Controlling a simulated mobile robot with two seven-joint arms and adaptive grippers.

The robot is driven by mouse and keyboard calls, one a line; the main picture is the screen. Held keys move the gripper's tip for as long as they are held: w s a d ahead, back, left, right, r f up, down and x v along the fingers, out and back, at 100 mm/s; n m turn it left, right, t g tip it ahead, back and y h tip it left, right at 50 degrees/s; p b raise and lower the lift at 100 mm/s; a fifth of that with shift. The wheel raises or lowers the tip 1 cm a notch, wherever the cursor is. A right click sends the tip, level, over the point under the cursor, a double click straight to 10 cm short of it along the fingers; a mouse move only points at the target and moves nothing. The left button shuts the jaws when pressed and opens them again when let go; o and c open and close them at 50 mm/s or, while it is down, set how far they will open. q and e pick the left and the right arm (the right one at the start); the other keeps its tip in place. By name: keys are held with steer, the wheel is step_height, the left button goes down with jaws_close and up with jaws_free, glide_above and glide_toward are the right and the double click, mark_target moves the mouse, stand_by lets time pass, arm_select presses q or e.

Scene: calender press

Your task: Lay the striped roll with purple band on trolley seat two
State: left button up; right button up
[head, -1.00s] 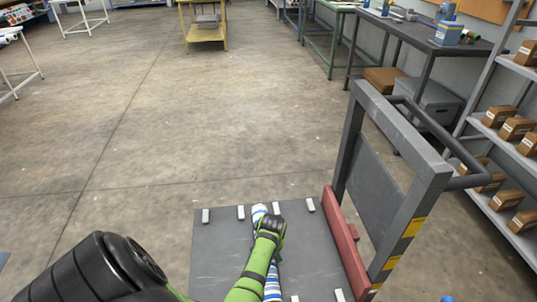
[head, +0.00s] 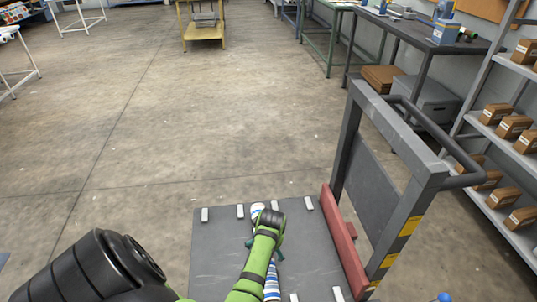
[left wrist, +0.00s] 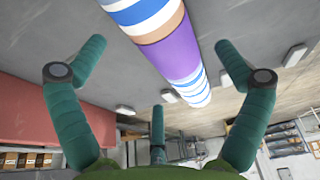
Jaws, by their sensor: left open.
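The striped roll (head: 257,209) is white and blue. It lies lengthwise on the grey trolley deck (head: 215,262), its far end between the second and third white blocks from the left. The left wrist view shows its purple band (left wrist: 174,52) beside a brown stripe. My left gripper (head: 266,248) is over the roll and hides its middle in the head view. In the left wrist view its teal fingers (left wrist: 158,75) are spread apart on both sides of the roll, with clear gaps to it. My right gripper is not in view.
White blocks (head: 310,203) line the far edge of the deck. A red bar (head: 343,240) and the trolley's grey upright frame (head: 425,185) with handle stand at the right. Shelves with brown boxes (head: 514,127) are beyond. The floor (head: 150,120) ahead is clear.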

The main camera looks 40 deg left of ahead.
arm_select(q)
steer(key=p+v, duration=0.1)
steer(key=v, duration=0.7)
steer(key=shift+d+r, duration=0.15)
steer(key=shift+r, duration=0.25)
steer(key=shift+s, duration=0.15)
